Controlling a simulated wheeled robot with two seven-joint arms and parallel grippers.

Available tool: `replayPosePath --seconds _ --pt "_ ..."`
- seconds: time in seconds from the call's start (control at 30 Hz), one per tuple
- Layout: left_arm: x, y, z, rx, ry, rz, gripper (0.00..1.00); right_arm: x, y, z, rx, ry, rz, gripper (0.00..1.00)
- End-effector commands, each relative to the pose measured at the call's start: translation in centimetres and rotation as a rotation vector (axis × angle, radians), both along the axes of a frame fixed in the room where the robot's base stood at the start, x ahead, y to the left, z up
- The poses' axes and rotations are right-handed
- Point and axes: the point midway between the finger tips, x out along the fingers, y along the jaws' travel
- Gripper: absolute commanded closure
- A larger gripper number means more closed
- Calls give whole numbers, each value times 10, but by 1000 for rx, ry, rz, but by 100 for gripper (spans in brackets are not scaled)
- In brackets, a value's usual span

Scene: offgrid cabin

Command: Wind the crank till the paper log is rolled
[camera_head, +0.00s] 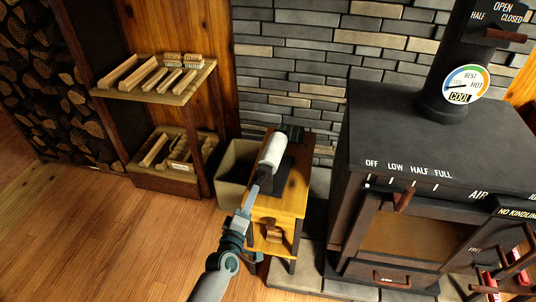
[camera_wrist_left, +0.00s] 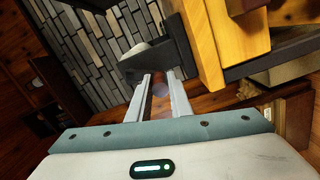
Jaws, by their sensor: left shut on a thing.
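The paper log (camera_head: 272,151) is a white roll lying in a dark holder on top of a small wooden stand (camera_head: 292,190). In the left wrist view its pale end (camera_wrist_left: 136,50) shows behind a dark piece, likely the crank arm (camera_wrist_left: 160,60). My left gripper (camera_head: 251,197) is at the near left side of the stand, just below the roll. In the wrist view its fingers (camera_wrist_left: 159,92) are shut around a small brownish thing, apparently the crank handle, mostly hidden between them. My right gripper is in neither view.
A grey-beige bin (camera_head: 232,170) stands left of the stand. A black stove (camera_head: 430,150) with a flue is close on the right. The wooden floor at left is clear.

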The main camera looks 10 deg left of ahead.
Motion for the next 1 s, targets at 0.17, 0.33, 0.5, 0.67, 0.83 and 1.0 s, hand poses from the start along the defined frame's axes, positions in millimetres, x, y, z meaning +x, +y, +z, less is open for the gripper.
replayPosePath --seconds 0.17,0.33,0.5,0.67,0.83,1.0 --pt "-1 -5 -3 -87 11 -1 100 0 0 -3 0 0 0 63" --pt "-1 -5 -3 -99 13 -1 100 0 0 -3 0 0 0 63" --pt "-1 -6 -3 -107 13 -1 100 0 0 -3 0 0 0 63" --pt "-2 -10 -4 -183 22 -1 100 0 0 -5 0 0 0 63" --pt "-2 -12 -4 -238 28 -1 100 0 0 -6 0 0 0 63" --pt "-2 -12 -4 -237 28 -1 100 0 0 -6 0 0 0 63"
